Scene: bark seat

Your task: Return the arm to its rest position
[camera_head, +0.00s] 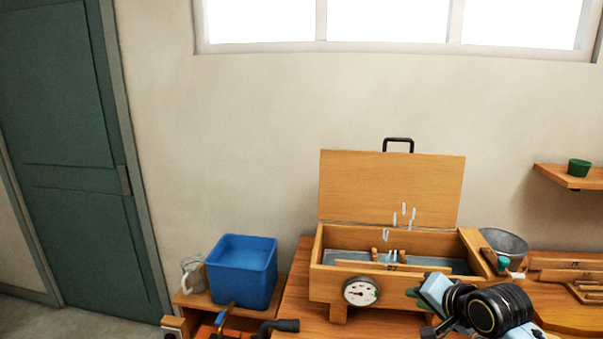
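My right arm comes in at the lower right, with big black round joints and a pale blue-grey part. My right gripper (424,312) is at its left end, in front of the wooden box's lower right corner. Small black parts stick out there, but its fingers are too small and overlapped to tell open from shut. I see nothing held in it. My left gripper does not show.
An open wooden box (398,293) with a round dial (361,292) stands on the wooden bench (300,290). A blue bin (243,272) and a mug (193,275) are left of it. A metal bowl (505,243) is at right. A shelf (570,178) holds a green cup (579,168).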

